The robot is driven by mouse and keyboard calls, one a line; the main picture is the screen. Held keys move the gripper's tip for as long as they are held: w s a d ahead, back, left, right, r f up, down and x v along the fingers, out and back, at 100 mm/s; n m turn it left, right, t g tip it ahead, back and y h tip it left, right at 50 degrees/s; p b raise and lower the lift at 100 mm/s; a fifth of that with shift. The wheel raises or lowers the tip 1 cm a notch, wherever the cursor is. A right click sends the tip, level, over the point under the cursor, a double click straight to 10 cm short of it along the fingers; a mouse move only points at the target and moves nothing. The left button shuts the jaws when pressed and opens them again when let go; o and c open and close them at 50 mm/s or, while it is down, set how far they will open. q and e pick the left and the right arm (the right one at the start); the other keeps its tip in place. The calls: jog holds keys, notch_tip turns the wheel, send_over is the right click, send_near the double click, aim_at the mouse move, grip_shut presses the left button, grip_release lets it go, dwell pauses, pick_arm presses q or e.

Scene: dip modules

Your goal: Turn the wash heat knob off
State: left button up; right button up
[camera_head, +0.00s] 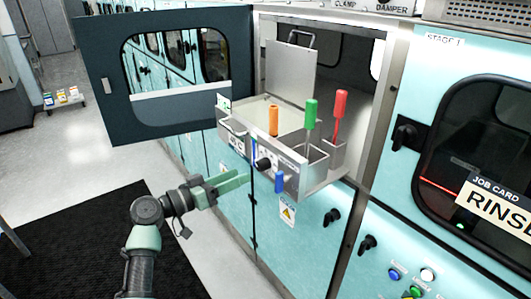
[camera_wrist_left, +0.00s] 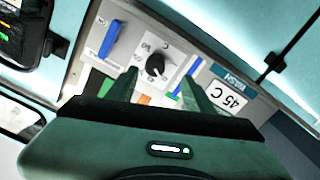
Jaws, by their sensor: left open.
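The wash heat knob (camera_wrist_left: 157,66) is a round black knob with a white pointer mark, on a pale panel marked with a dial scale. A blue "WASH" and "45 C" label (camera_wrist_left: 232,88) is beside it. The knob (camera_head: 263,163) also shows in the head view, on the front of the pulled-out metal module. My left gripper (camera_head: 240,180) is open in front of the panel, a little to the left of the knob there. In the left wrist view the green fingers of the left gripper (camera_wrist_left: 164,68) frame the knob; contact cannot be told. My right gripper is not in view.
A blue lever (camera_head: 279,183) is beside the knob. Orange (camera_head: 273,121), green (camera_head: 311,113) and red (camera_head: 340,104) handles stand up from the module's metal bins (camera_head: 318,160). The dark open door (camera_head: 190,118) hangs to the left.

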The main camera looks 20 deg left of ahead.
aim_at(258, 167)
pick_arm(q)
jog(key=p+x, duration=0.1)
jog(key=x, duration=0.1)
jog(key=p+x, duration=0.1)
jog(key=x, duration=0.1)
jog(key=p+x, duration=0.1)
jog(key=x, duration=0.1)
jog(key=shift+w+d+r, duration=0.1)
jog(key=shift+d+r, duration=0.3)
jog(key=shift+w+d+f, duration=0.15)
jog(key=shift+w+d, duration=0.05)
jog(key=shift+w, duration=0.15)
jog(key=shift+s, duration=0.1)
jog(key=shift+c, duration=0.3)
grip_shut()
